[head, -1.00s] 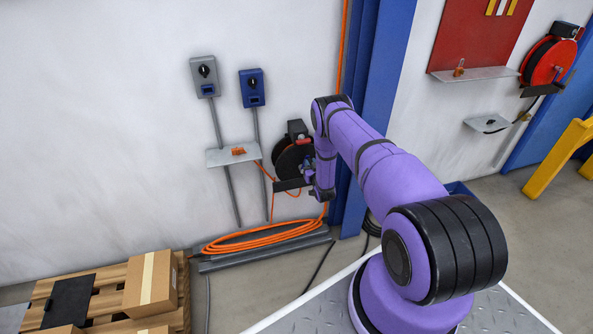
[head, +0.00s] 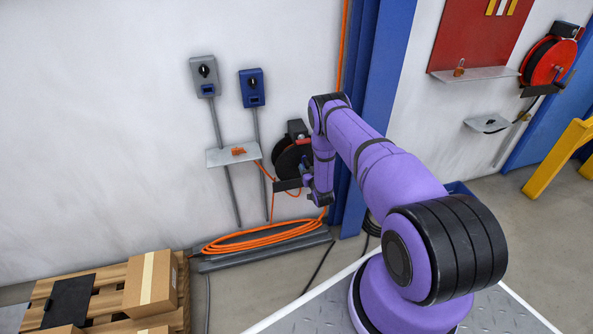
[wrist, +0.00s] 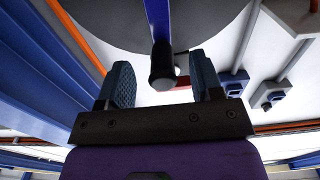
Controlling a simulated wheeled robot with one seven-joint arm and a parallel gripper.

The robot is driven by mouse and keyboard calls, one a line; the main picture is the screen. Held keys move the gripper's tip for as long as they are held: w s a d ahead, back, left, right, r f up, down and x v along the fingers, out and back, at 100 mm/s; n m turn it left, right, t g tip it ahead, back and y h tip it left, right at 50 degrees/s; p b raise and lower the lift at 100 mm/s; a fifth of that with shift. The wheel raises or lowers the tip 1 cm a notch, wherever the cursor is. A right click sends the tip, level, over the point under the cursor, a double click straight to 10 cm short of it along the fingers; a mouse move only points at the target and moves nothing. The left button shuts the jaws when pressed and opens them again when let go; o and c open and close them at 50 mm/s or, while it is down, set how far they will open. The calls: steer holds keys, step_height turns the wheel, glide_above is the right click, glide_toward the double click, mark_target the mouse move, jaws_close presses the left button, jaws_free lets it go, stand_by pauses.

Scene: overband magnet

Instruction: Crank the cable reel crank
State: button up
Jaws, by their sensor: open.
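The cable reel (head: 290,160) is a dark drum mounted on the white wall beside the blue column, partly hidden behind my purple arm in the head view. In the wrist view the reel's round grey disc (wrist: 110,22) fills the top. Its crank is a blue arm (wrist: 158,20) with a dark cylindrical handle (wrist: 162,72) at its end. My gripper (wrist: 163,85) is open, with one finger on each side of the handle and a gap visible on both sides. In the head view the fingers are hidden by my arm.
A small shelf (head: 226,157) with an orange item sits left of the reel. Two switch boxes, grey (head: 204,75) and blue (head: 251,88), are above it. Orange cable (head: 265,238) lies coiled below. A red reel (head: 549,62) hangs farther right. The blue column (head: 385,80) stands close beside my arm.

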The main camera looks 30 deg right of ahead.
steer(key=shift+v, duration=1.9)
steer(key=o, duration=0.6)
steer(key=shift+c, duration=0.2)
steer(key=v, duration=1.1)
